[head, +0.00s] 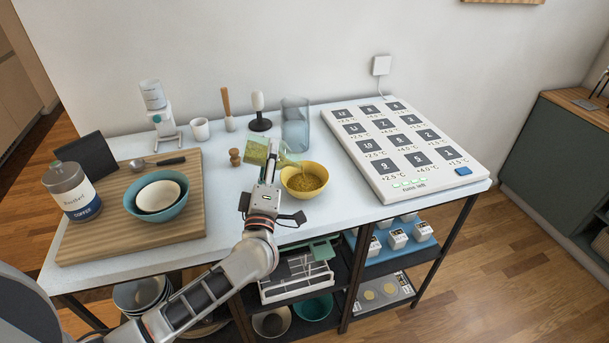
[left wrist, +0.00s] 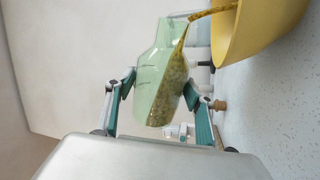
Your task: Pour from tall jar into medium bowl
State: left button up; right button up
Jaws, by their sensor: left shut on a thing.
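A green see-through jar (head: 257,152) is tilted on its side, its mouth toward the yellow bowl (head: 303,196). It also shows in the left wrist view (left wrist: 158,65), partly filled with yellow-brown grains. A stream of grains runs from its mouth to the yellow bowl (left wrist: 247,38). In the head view, a heap of grains lies in the bowl, which stands upright on the table. My left gripper (head: 268,168) is shut around the jar's sides, just left of the bowl. Its fingers (left wrist: 160,92) press the jar from both sides. My right gripper is not in view.
A clear blue vessel (head: 295,128) stands behind the bowl, and a wooden stopper-like piece (head: 235,157) is left of the jar. A large white panel (head: 440,165) covers the right side. A wooden board (head: 80,240) on the left holds a teal bowl (head: 172,211) and a coffee canister (head: 75,190).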

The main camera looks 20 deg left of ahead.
pick_arm(q)
jog(key=shift+r, duration=0.2)
dwell(0.5)
jog(key=shift+m, duration=0.3)
